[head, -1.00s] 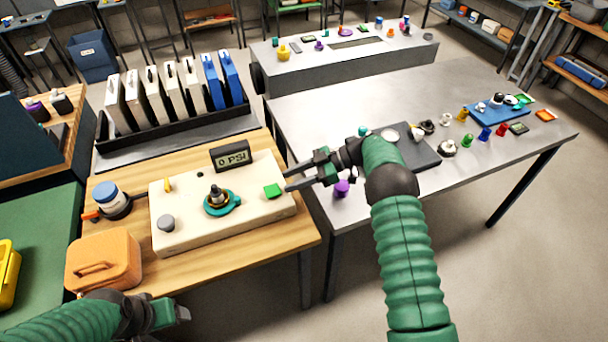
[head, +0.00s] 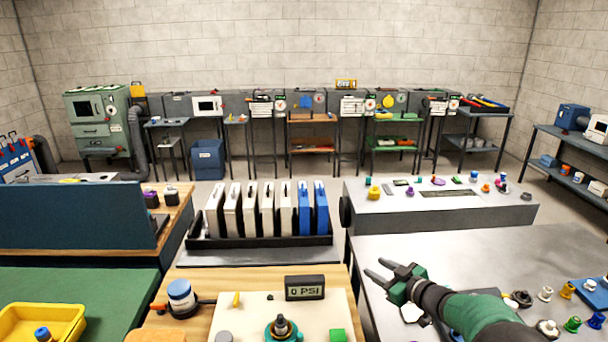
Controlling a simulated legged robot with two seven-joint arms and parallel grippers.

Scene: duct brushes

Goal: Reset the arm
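My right gripper (head: 374,266) is over the left part of the grey metal table (head: 440,247), at the end of my green arm. Its two dark fingers are spread and point left, with nothing between them. A cream panel (head: 255,303) lies left of it on a wooden bench, cut by the lower edge. The panel carries a display (head: 305,288) reading 0 PSI, a teal and dark fitting (head: 281,328), a green block (head: 338,335) and a yellow piece (head: 236,299). My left gripper is out of view.
A black rack (head: 262,241) of white and blue upright cases stands behind the panel. Small coloured parts, including a green one (head: 573,324), lie at the lower right. A yellow tray (head: 40,325) is at lower left. The grey table's middle looks clear.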

